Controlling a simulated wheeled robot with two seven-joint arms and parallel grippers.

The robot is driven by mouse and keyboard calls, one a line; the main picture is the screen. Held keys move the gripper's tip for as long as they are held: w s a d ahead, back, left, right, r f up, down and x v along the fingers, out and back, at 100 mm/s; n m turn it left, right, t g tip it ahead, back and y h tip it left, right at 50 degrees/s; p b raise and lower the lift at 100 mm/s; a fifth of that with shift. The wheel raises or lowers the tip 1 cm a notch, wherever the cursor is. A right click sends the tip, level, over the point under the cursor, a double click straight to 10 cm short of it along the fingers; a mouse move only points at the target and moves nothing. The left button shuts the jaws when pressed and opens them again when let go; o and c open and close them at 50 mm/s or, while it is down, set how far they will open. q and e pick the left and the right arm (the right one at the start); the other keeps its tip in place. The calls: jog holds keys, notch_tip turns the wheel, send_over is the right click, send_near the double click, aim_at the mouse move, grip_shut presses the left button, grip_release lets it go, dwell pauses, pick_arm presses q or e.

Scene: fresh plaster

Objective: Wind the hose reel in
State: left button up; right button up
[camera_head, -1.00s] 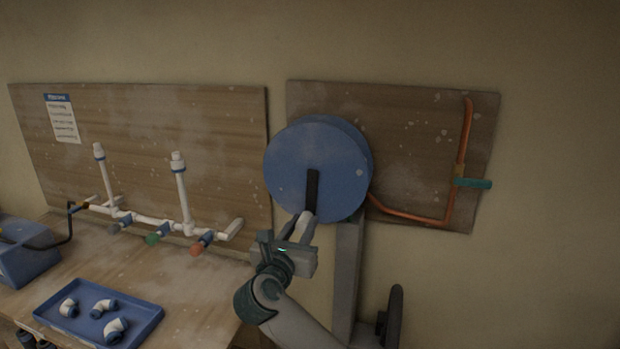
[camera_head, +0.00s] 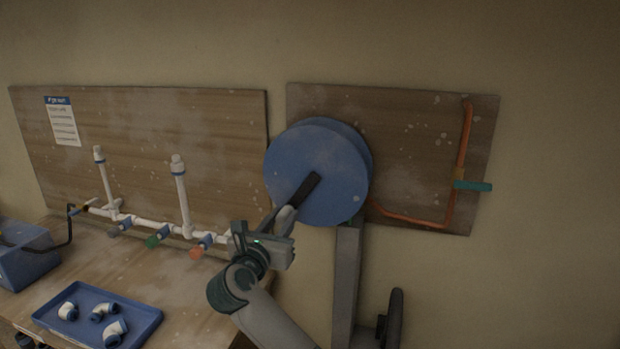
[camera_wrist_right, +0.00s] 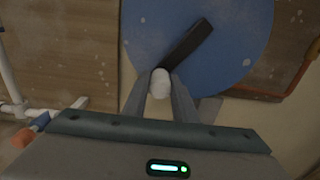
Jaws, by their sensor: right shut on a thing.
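The blue hose reel (camera_head: 335,170) stands on a grey post in front of the right wall board. Its dark crank arm (camera_head: 302,194) slants from the hub down to the left. My right gripper (camera_head: 280,218) is at the outer end of the crank. In the right wrist view, the gripper's fingers (camera_wrist_right: 161,95) are shut on the pale crank handle (camera_wrist_right: 161,83), and the crank arm (camera_wrist_right: 187,44) runs up to the right across the blue disc (camera_wrist_right: 235,50). My left gripper is not in view.
A workbench (camera_head: 185,285) stands at the left with a blue tray (camera_head: 50,333) of white elbows. White pipes with coloured valves (camera_head: 150,220) run along its back. An orange pipe with a teal valve handle (camera_head: 473,186) is on the right board.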

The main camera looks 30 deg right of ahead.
aim_at(271, 165)
jog(key=shift+r, duration=0.2)
jog(key=shift+w+a+r+p, duration=0.25)
jog(key=shift+w+a+r, duration=0.15)
jog(key=shift+r, duration=0.2)
jog(key=shift+w+a+r+p, duration=0.25)
jog(key=shift+w+r, duration=0.15)
jog(key=shift+r, duration=0.15)
jog(key=shift+w+a+r+p, duration=0.2)
jog(key=shift+w+a+r, duration=0.2)
jog(key=shift+r, duration=0.2)
jog(key=r, duration=0.1)
jog(key=r+p, duration=0.2)
jog(key=r, duration=0.1)
jog(key=shift+w+a+r, duration=0.1)
jog(key=shift+w+a, duration=0.15)
jog(key=shift+w, duration=0.1)
jog(key=shift+r+p, duration=0.25)
jog(key=shift+p, duration=0.1)
jog(key=r+p, duration=0.3)
jog(key=shift+s+d+r, duration=0.35)
jog(key=shift+s, duration=0.05)
jog(key=shift+s+d+r, duration=0.25)
jog(key=shift+s+r, duration=0.05)
jog(key=shift+r, duration=0.1)
